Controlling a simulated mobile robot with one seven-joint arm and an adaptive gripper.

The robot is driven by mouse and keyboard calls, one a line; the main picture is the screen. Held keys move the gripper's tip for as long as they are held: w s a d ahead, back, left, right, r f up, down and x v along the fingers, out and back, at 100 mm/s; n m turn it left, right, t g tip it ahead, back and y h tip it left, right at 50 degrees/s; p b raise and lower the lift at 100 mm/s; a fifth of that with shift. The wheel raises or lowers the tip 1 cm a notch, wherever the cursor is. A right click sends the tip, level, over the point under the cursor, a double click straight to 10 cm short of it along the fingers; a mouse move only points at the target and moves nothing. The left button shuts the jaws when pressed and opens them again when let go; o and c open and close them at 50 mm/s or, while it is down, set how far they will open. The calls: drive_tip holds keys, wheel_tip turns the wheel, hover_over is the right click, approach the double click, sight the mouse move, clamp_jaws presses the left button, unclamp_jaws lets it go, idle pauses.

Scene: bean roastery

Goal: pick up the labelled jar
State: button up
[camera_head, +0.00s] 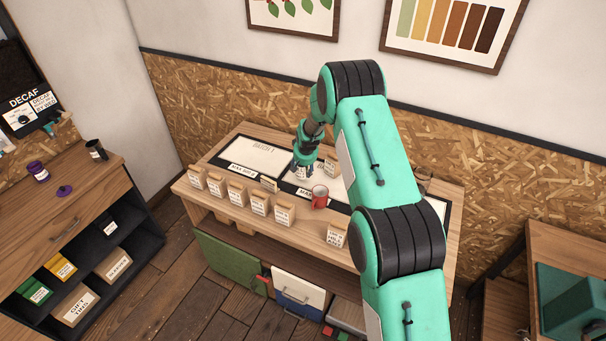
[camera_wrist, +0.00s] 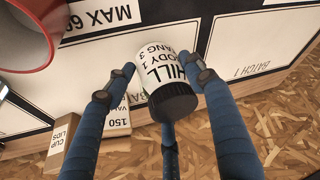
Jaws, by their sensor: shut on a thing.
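The labelled jar (camera_wrist: 155,60) is white with black print reading "HILL", "BODY 1" and "TANG 3", and has a black lid (camera_wrist: 172,102). In the wrist view it lies between the blue fingers of my gripper (camera_wrist: 160,72), which are shut on its sides. In the head view my gripper (camera_head: 304,165) is over the middle of the wooden table, pointing down. There the jar is small and mostly hidden by the fingers. I cannot tell whether its base touches the table mat.
A red mug (camera_head: 320,196) stands close by, also at the wrist view's upper left (camera_wrist: 25,30). Several labelled paper bags (camera_head: 259,203) line the table's front. White batch panels with dark borders (camera_head: 262,150) cover the back. An OSB-panelled wall (camera_head: 220,95) rises behind.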

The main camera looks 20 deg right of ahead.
drive_tip(key=shift+r, duration=2.85)
